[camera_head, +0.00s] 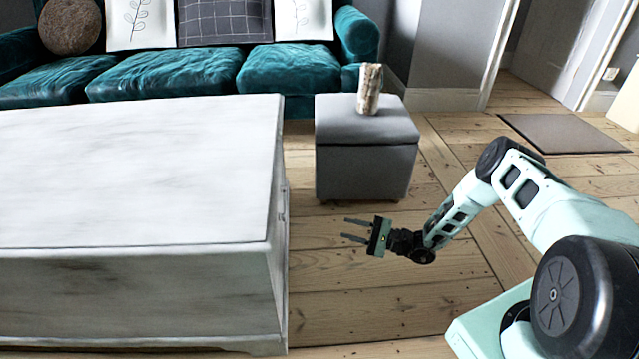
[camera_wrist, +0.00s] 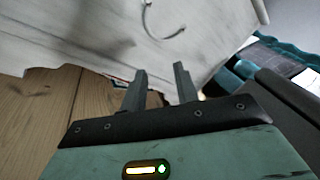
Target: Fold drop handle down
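The white, worn-looking chest (camera_head: 130,180) fills the left of the head view. Its end panel (camera_wrist: 100,35) shows in the wrist view, tilted in the picture. A thin, grey, curved drop handle (camera_wrist: 160,37) is on that panel at the top of the wrist view, partly cut off by the picture edge. I cannot tell how far it stands out from the panel. My gripper (camera_head: 345,228) is to the right of the chest end, pointing at it, with a gap between. In the wrist view my gripper (camera_wrist: 160,70) has its two fingers apart, with nothing between them, below the handle.
A grey storage stool (camera_head: 365,170) with a patterned vase-like object (camera_head: 369,88) on it stands behind my gripper. A teal sofa (camera_head: 180,75) is at the back. Bare floorboards (camera_head: 370,295) are clear around my gripper. A mat (camera_head: 565,133) lies at the right.

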